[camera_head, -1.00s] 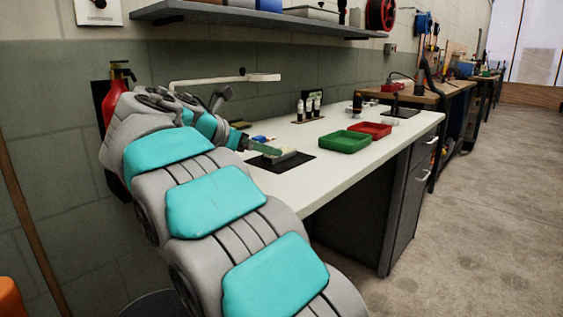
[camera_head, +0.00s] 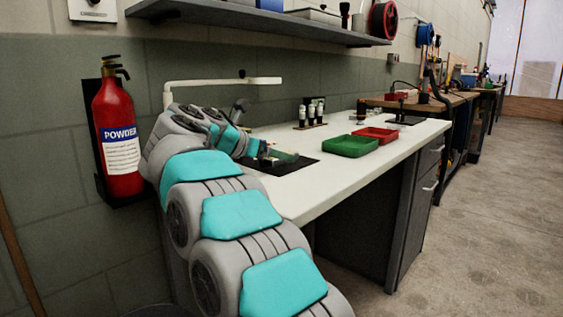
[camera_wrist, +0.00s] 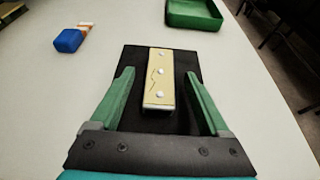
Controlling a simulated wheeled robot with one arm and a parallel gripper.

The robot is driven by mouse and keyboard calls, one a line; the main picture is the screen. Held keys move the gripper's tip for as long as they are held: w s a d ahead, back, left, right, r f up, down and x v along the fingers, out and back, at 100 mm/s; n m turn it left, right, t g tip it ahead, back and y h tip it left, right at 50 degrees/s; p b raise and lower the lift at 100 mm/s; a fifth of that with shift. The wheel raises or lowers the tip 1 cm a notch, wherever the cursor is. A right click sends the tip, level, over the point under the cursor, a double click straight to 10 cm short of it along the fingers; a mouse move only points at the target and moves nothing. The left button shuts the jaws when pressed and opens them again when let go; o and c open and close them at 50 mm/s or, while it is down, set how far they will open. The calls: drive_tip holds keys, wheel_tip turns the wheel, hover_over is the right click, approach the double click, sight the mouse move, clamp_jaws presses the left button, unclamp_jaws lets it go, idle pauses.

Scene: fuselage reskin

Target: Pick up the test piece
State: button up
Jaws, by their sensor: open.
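The test piece (camera_wrist: 159,78) is a flat, pale yellow bar with several white round heads along it and a dark crack-like line. In the wrist view it lies on a black mat (camera_wrist: 133,60), which also shows in the head view (camera_head: 302,164). My gripper (camera_wrist: 160,82) is open, with one green finger on each side of the bar and a gap on both sides. I cannot tell how high the fingertips are above the mat. In the head view my gripper (camera_head: 281,156) is over the mat and the bar is hidden behind it.
A green tray (camera_head: 350,146) and a red tray (camera_head: 377,134) stand to the right on the white bench (camera_head: 330,180). Small bottles (camera_head: 311,114) stand behind. A blue object (camera_wrist: 68,40) lies left of the mat. A fire extinguisher (camera_head: 118,130) hangs on the wall, left of my arm.

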drive_tip(key=shift+w+d, duration=0.15)
clamp_jaws()
idle(0.6)
